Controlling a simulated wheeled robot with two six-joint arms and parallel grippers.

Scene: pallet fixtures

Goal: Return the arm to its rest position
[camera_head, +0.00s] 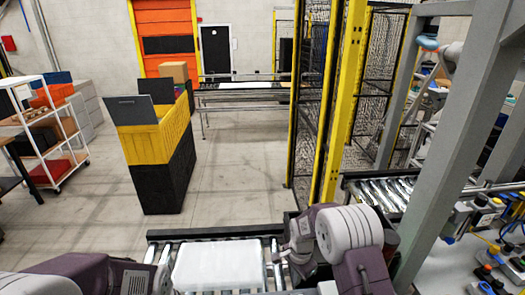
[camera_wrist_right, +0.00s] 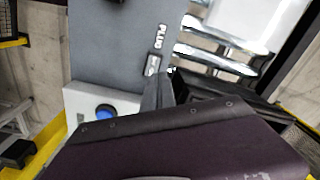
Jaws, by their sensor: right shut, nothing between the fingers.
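My right arm (camera_head: 350,240) comes in at the bottom right of the head view, bent beside the near roller conveyor. My right gripper (camera_wrist_right: 165,80) shows in the wrist view as dark fingers closed together with nothing between them. Behind the fingertips is a grey panel (camera_wrist_right: 115,40) marked "PLUG"; whether they touch it I cannot tell. Of my left arm (camera_head: 75,272), only links show along the bottom left of the head view; its gripper is out of view.
A white tray (camera_head: 218,265) lies on the near roller conveyor (camera_head: 160,236). A grey post (camera_head: 450,130) stands close right of my right arm, before a bench with buttons. A yellow and black crate stack (camera_head: 160,150) stands left. The middle floor is clear.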

